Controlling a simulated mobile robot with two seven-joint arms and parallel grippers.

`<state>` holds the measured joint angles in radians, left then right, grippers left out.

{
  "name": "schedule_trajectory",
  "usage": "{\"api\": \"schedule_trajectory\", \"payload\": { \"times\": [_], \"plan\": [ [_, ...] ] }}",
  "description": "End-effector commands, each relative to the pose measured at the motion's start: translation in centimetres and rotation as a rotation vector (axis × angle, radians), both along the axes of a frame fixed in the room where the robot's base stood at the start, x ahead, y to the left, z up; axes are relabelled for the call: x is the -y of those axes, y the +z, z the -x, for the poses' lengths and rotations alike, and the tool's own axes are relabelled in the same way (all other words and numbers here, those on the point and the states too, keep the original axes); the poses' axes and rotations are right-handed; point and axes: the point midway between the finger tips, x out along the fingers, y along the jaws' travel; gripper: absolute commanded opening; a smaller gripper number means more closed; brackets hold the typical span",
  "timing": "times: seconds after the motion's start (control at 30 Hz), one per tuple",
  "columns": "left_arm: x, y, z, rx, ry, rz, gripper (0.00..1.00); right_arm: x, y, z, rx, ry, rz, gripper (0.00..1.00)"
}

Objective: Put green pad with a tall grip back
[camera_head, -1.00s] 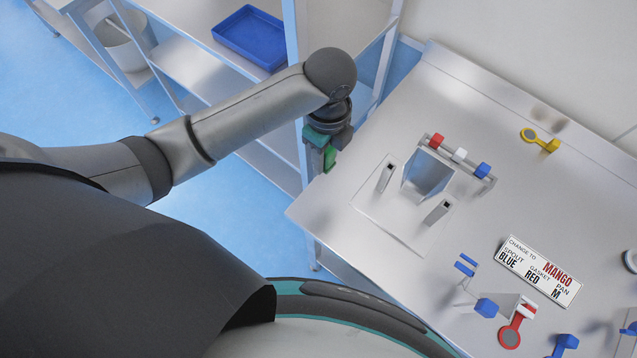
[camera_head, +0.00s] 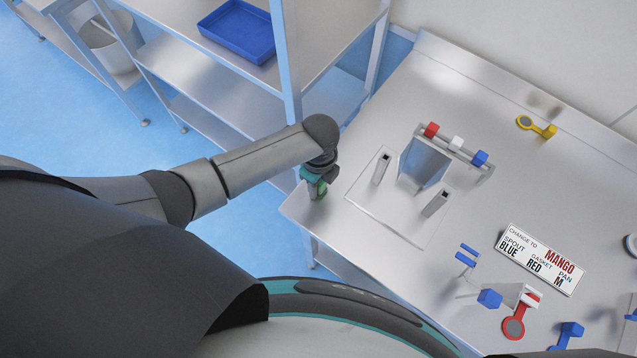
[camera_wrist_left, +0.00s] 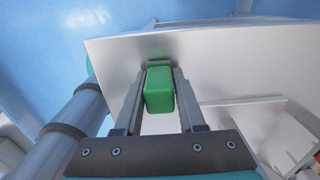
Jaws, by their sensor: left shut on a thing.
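My left gripper (camera_head: 317,187) is at the left corner of the steel table (camera_head: 425,85) in the head view. It is shut on the green pad (camera_wrist_left: 159,92), whose green grip shows between the two fingers in the left wrist view. In the head view the pad is mostly hidden by the gripper, with a little green showing. The table top and its edge lie below the grip in the wrist view. I cannot tell whether the pad touches the table. My right gripper is not in view.
A plate with two posts and a grey block (camera_head: 424,160) stands right of my left gripper. Behind it is a rack with red, white and blue pieces (camera_head: 456,144). A sign (camera_head: 540,260), a yellow part (camera_head: 537,126) and a red ring (camera_head: 514,327) lie farther right. Shelving (camera_head: 290,60) stands behind.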

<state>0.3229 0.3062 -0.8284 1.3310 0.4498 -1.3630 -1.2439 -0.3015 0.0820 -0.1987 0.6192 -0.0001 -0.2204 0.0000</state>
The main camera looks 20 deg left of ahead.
Motion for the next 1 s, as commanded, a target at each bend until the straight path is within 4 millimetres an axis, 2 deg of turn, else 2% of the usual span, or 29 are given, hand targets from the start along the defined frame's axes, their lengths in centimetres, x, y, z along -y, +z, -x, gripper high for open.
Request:
{"api": "schedule_trajectory", "payload": {
  "times": [0.37,0.4,0.6,0.67,1.0],
  "plan": [
    [-0.01,-0.43,0.00,0.000,0.000,0.000,0.00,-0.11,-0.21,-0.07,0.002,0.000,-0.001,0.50],
    [-0.01,-0.39,0.00,0.000,0.000,0.000,0.42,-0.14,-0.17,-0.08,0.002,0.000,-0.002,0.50],
    [-0.01,-0.34,0.00,0.000,0.000,0.000,0.65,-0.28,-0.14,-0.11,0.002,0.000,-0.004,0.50],
    [0.00,-0.33,0.00,0.000,0.000,0.000,0.69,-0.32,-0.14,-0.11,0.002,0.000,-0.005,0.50],
    [-0.02,0.30,-0.06,0.002,0.000,0.001,0.69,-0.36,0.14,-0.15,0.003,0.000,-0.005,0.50]
  ]
}}
